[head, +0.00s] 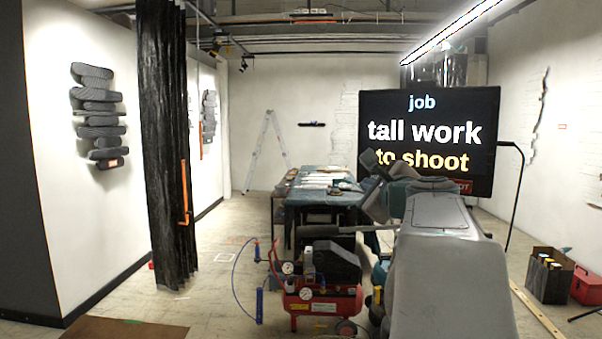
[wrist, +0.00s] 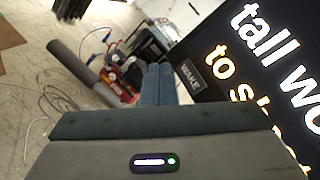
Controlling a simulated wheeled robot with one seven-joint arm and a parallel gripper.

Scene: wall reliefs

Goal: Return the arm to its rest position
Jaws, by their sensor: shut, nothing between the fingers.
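My gripper (wrist: 159,72) shows in the wrist view, its two blue-grey fingers side by side and shut, with nothing between them. The fingertips point past a large dark screen toward the floor area with the red compressor. In the head view my grey arm (head: 440,250) stands folded at the right of centre, in front of the screen's lower part. I cannot make out the fingers clearly in the head view.
A red air compressor (head: 320,300) stands on the floor left of my arm. A work table (head: 325,198) is behind it, and a large screen (head: 480,110) is behind my arm. A black curtain (head: 165,150) hangs left. The floor (head: 225,260) left of the compressor is mostly clear.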

